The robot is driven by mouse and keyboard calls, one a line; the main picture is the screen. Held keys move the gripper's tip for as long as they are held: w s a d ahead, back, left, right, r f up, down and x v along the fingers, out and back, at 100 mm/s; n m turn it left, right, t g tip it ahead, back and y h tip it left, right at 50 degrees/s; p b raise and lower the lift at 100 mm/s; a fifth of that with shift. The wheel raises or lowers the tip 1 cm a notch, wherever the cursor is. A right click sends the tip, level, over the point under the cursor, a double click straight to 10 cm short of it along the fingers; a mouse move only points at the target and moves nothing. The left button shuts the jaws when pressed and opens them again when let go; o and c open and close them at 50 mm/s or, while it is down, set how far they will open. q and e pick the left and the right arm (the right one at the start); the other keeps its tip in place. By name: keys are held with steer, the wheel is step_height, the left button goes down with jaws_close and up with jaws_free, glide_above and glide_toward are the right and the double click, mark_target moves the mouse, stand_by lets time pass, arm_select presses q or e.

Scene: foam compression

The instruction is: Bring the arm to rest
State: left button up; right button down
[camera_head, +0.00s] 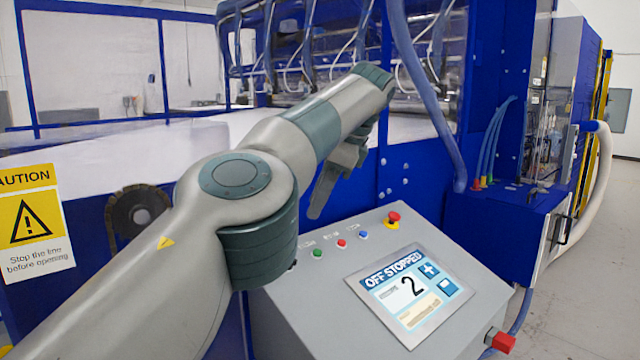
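My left arm comes in from the lower left and reaches up toward the middle, over the left part of a grey control panel. My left gripper (325,200) hangs from its end, above the panel's back edge and apart from it. One finger shows pointing down and left; the arm hides part of the gripper, so its opening does not show. My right gripper is not in view.
A blue machine frame (425,150) stands behind. A caution sign (32,225) is at left. Grey floor (590,290) is clear at right.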

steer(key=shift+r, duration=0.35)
